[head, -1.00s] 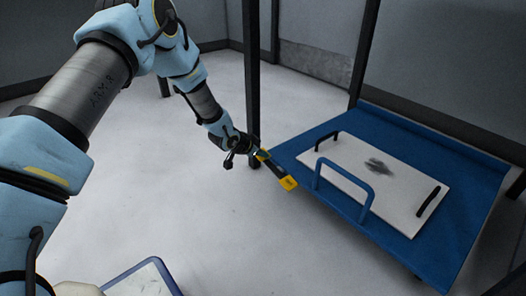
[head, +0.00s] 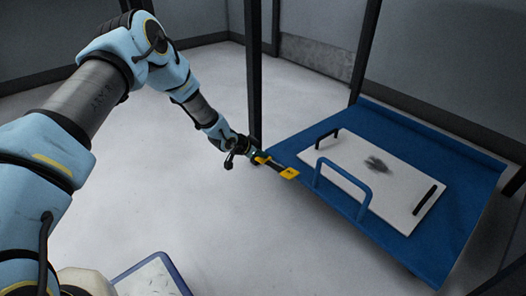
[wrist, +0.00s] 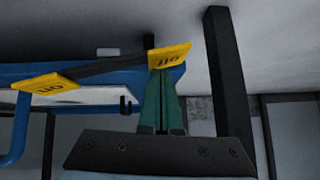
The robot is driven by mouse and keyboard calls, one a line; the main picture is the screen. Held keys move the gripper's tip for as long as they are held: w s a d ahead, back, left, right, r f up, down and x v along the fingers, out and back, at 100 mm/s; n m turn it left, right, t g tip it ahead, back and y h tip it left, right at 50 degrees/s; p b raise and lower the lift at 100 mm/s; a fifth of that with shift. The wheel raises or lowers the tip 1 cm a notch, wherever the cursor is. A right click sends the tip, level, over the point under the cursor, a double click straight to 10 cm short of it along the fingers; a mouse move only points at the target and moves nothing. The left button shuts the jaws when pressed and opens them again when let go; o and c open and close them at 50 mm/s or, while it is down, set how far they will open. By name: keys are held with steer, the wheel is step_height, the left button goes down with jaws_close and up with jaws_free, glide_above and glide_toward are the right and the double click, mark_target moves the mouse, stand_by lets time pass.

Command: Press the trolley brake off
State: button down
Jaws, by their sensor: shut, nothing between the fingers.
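The blue trolley (head: 440,255) stands at the right in the head view. Its brake pedal is a dark bar with two yellow tabs. The outer tab (head: 290,173) sticks out beside the trolley; the other yellow tab (head: 262,158) is by the trolley's corner. In the wrist view the two tabs show at the left (wrist: 46,84) and at the centre (wrist: 169,55), with marks too small to read surely. My gripper (wrist: 164,72) is shut and empty, its green fingertips against the centre tab. In the head view my gripper (head: 258,156) is at the corner tab.
A white board (head: 345,170) with black handles lies on the trolley. A blue loop handle (head: 345,170) rises at its near edge. A dark post (head: 253,70) stands just behind my gripper. A blue-rimmed tray (head: 150,275) is at the bottom. Floor between is clear.

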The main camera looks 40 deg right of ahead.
steer(key=shift+w+f, duration=0.1)
steer(key=shift+f, duration=0.25)
stand_by(0.4)
steer(key=shift+r, duration=0.15)
steer(key=shift+r+p, duration=0.3)
steer(key=shift+p, duration=0.1)
steer(key=r+p, duration=0.1)
steer(key=w+r+p, duration=0.1)
steer(key=r, duration=0.1)
steer(key=r+p, duration=0.1)
steer(key=shift+w+a+r, duration=0.15)
steer(key=shift+a+r, duration=0.1)
steer(key=w+p+v, duration=0.2)
steer(key=p+v, duration=0.1)
steer(key=v, duration=0.5)
steer(key=shift+a, duration=0.35)
